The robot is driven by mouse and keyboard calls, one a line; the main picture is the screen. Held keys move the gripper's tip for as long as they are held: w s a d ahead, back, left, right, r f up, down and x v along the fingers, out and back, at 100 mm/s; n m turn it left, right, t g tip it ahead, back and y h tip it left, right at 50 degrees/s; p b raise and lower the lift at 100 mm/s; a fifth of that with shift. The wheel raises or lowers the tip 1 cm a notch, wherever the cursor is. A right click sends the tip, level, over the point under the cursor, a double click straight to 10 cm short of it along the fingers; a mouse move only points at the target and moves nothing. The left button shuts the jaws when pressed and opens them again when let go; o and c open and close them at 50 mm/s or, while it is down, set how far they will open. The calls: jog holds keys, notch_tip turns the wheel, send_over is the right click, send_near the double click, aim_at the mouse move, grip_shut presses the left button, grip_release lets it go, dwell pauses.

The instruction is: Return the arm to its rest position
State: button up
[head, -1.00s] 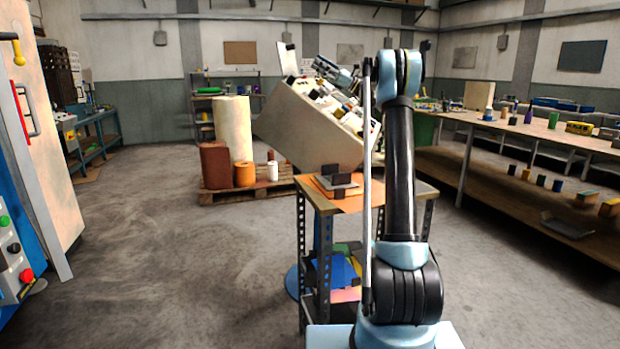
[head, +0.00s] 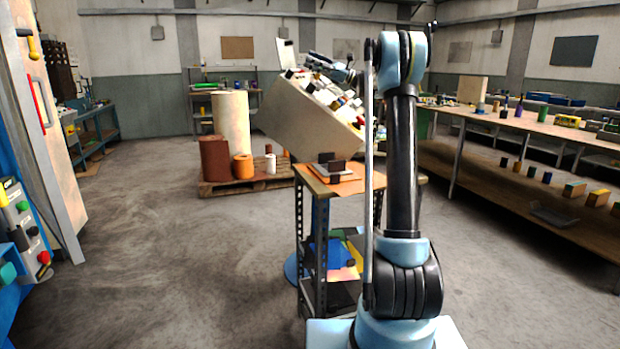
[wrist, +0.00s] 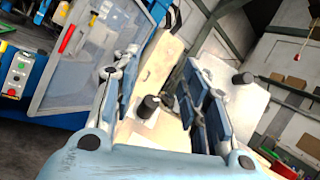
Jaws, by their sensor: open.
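My arm (head: 403,165) stands upright in the head view, bent at the top, with its forearm reaching away and to the left. My gripper shows small and partly hidden beyond the elbow in the head view. In the wrist view my gripper (wrist: 163,92) has its two blue-grey fingers spread wide apart, with nothing held between them. The space between the fingers shows pale surfaces and a dark round part in the background.
A cart (head: 312,195) with an orange top stands close ahead, partly behind my arm. A pallet (head: 225,187) with rolls is farther left. A workbench (head: 540,128) runs along the right. A control panel (head: 28,230) is at the left edge. Floor at left centre is clear.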

jog(key=s+f+n+h, duration=0.2)
jog(key=s+f+h, duration=0.2)
jog(key=s+f, duration=0.5)
jog(key=s+a+f+n+h, duration=0.1)
jog(key=s+f+n+h, duration=0.25)
jog(key=s, duration=0.95)
jog(key=s+f+n+h, duration=0.1)
jog(key=s+f+h, duration=0.3)
jog(key=s+f, duration=0.5)
jog(key=s+d+f+n+h, duration=0.2)
jog(key=s+d+f, duration=0.4)
jog(key=s+f, duration=0.3)
jog(key=s+d+f+n+h, duration=0.3)
jog(key=s+d+f+h, duration=0.2)
jog(key=s+f, duration=0.5)
jog(key=s+d+f+n+t+h, duration=0.1)
jog(key=s+d+f+n+h, duration=0.2)
jog(key=s+d+f, duration=0.4)
notch_tip(320, 180, down, 2)
jog(key=s+h, duration=0.1)
jog(key=s, duration=0.1)
jog(key=shift+s+d+f, duration=0.2)
jog(key=shift+s+d, duration=0.15)
jog(key=shift+n, duration=0.25)
jog(key=shift+w+f, duration=0.2)
jog(key=shift+w, duration=0.3)
jog(key=shift+c, duration=0.2)
